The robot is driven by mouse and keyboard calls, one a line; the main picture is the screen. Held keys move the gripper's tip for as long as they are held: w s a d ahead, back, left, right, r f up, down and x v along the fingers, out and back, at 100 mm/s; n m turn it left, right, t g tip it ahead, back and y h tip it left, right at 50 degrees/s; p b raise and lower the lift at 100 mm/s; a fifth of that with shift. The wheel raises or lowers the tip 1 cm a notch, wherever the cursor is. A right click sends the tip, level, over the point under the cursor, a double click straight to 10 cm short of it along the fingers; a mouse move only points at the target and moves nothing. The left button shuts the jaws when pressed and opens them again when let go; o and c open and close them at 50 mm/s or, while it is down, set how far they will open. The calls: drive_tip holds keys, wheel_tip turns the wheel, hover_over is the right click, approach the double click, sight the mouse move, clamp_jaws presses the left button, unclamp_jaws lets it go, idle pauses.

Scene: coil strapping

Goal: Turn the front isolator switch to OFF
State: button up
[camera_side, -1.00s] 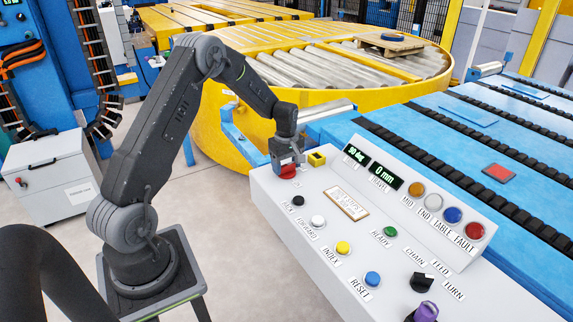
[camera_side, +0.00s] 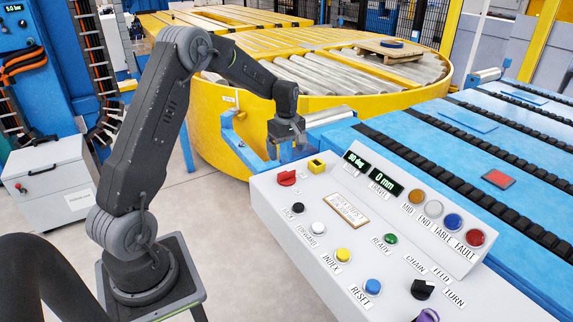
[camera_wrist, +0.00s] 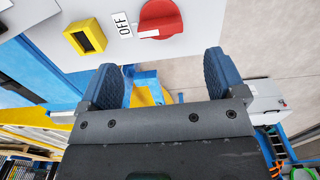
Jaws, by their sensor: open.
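The red rotary isolator switch (camera_side: 287,178) sits at the far left end of the white control panel, no longer covered by my gripper. It also shows at the top of the wrist view (camera_wrist: 161,18). A white mark on its knob lies on the side facing the OFF label (camera_wrist: 122,24), close to that label. My gripper (camera_side: 286,146) is above and behind the switch, apart from it. In the wrist view both blue fingers of the gripper (camera_wrist: 165,77) are spread with nothing between them, and the switch lies beyond their tips.
A yellow square fitting (camera_side: 317,163) stands beside the switch. The white panel (camera_side: 298,207) carries several coloured buttons, displays and a black selector (camera_side: 423,289). A blue conveyor (camera_side: 440,150) lies behind the panel, and a yellow turntable (camera_side: 212,125) stands behind my gripper.

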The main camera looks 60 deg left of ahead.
wheel_tip(320, 180, up, 6)
drive_tip(key=shift+f, duration=0.1)
idle(0.4)
drive_tip(key=s+d+r+m+t, duration=0.1)
drive_tip(key=s+d+r+m, duration=0.35)
drive_tip(key=d, duration=0.25)
drive_tip(key=s+d+r+m+t, duration=0.1)
drive_tip(key=s+d+r+m, duration=0.2)
drive_tip(key=d+r, duration=0.35)
drive_tip(key=s+d+m+t, duration=0.3)
drive_tip(key=s+d+m, duration=0.7)
drive_tip(key=s, duration=0.6)
drive_tip(key=shift+s+d+f+m+t, duration=0.2)
drive_tip(key=shift+s+d+m+t, duration=0.15)
drive_tip(key=shift+d, duration=0.35)
